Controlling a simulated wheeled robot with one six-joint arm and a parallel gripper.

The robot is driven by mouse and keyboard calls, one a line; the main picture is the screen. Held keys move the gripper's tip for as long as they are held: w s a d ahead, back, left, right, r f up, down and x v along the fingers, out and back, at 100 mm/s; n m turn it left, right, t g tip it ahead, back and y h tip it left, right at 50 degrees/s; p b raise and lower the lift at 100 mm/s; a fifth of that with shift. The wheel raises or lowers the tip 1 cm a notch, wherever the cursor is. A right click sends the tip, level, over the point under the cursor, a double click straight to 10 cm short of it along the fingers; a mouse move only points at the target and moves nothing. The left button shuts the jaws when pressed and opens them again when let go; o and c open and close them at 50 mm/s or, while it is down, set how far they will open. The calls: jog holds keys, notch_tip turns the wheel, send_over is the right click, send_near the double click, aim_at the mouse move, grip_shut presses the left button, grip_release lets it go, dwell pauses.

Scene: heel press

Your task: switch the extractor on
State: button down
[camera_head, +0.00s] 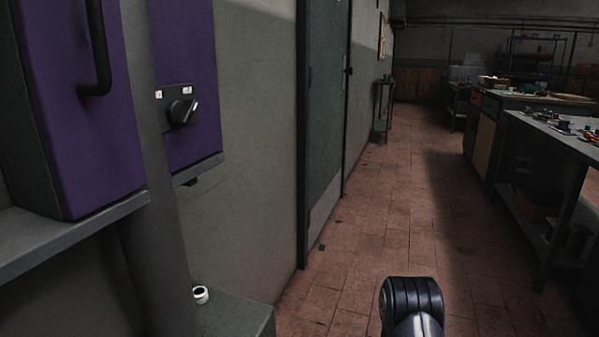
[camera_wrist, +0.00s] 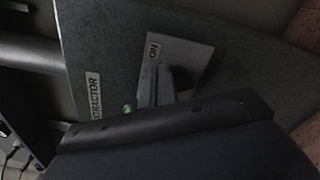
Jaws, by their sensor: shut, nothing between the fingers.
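In the wrist view a grey panel (camera_wrist: 110,45) carries a label reading EXTRACTOR (camera_wrist: 93,93). A lighter plate on it (camera_wrist: 188,48) is marked ON. My gripper (camera_wrist: 168,76) shows as dark, narrow shapes in front of this plate. It is shut with nothing in it. The switch's own handle is hard to make out behind these shapes, and I cannot tell whether I touch it. A small green spot (camera_wrist: 128,108) shows beside them. In the head view my gripper is not seen.
In the head view a purple cabinet (camera_head: 85,100) with a black handle stands at left. A second purple box has a black rotary knob (camera_head: 183,111). A grey ledge (camera_head: 240,318) with a small white ring (camera_head: 201,294) is below. A workbench (camera_head: 550,140) stands right; the tiled floor between is clear.

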jog(key=shift+s+a+f, duration=0.1)
jog(key=shift+s+f, duration=0.1)
jog(key=shift+f, duration=0.05)
dwell(0.3)
jog(key=shift+w+f+b, duration=0.3)
jog(key=shift+f+b, duration=0.05)
jog(key=shift+b, duration=0.1)
dwell(0.4)
jog(key=shift+w+d+f+b, duration=0.15)
jog(key=shift+d+f+b, duration=0.05)
jog(key=shift+f+b, duration=0.15)
jog(key=shift+f, duration=0.2)
jog(key=shift+w, duration=0.2)
jog(key=v, duration=0.6)
jog(key=shift+w, duration=0.25)
dwell(0.4)
jog(key=shift+d, duration=0.15)
